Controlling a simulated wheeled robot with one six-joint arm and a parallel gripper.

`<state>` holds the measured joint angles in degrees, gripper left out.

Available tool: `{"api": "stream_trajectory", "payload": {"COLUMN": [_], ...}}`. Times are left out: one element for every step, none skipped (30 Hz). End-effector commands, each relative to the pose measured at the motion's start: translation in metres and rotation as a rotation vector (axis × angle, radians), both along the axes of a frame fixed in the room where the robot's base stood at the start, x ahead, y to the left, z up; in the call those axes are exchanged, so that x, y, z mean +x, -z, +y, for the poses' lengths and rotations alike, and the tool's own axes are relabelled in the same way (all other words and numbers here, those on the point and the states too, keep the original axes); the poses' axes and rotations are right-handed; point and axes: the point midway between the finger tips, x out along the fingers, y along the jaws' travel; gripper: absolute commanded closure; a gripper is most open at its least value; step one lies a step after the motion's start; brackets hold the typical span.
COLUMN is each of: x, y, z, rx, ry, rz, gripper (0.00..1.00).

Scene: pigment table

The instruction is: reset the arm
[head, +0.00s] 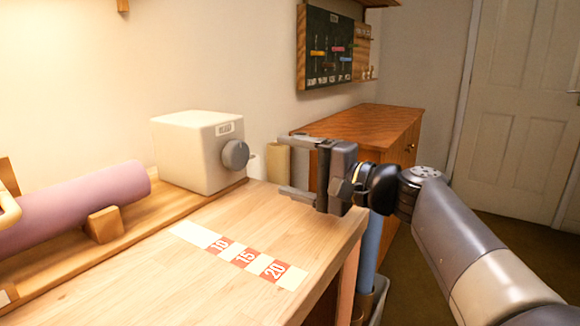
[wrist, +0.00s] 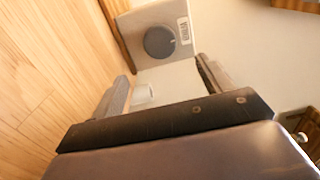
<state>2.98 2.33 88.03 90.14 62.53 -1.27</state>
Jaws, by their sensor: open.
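My gripper (head: 290,164) is open, its two fingers apart and pointing left, above the right end of the light wooden table (head: 190,285). Nothing is held between the fingers. In the wrist view my gripper (wrist: 165,80) also shows open, with a white box and its grey knob seen beyond the fingers. A small pale cylinder (head: 277,162) appears behind the fingers in the head view; I cannot tell whether it touches them.
The white box (head: 190,150) with a grey knob (head: 235,154) stands left of my gripper. A purple roll (head: 85,195) lies on a wooden base at the left. A numbered strip (head: 240,255) lies on the table. A wooden cabinet (head: 365,125) stands behind. The table front is clear.

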Motion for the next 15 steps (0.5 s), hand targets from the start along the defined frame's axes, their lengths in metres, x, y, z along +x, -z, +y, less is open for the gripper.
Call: {"api": "stream_trajectory", "payload": {"x": [0.0,0.0,0.001,0.001,0.002,0.003,0.005,0.007,0.009,0.011,0.014,0.017,0.02,0.023,0.027], "y": [0.0,0.0,0.0,0.0,0.001,0.001,0.001,0.001,0.001,0.002,0.002,0.001,0.002,0.002,0.001], "z": [0.0,0.0,0.001,0.002,0.003,0.006,0.008,0.011,0.016,0.02,0.024,0.03,0.036,0.041,0.047], "rx": [0.0,0.0,0.0,0.0,0.0,0.0,0.0,0.0,0.0,-0.001,-0.001,0.0,0.0,0.0,0.001], "ry": [0.0,0.0,-0.001,-0.001,-0.002,-0.002,-0.002,-0.003,-0.004,-0.004,-0.004,-0.005,-0.005,-0.005,-0.005], "rz": [0.0,0.0,0.0,0.0,0.0,0.0,0.0,0.0,0.0,0.001,0.001,0.0,0.001,0.001,0.0], "gripper": [0.25,0.25,0.25,0.25,0.25,0.25,0.25,0.25,0.25,0.25,0.25,0.25,0.25,0.25,0.25]}}
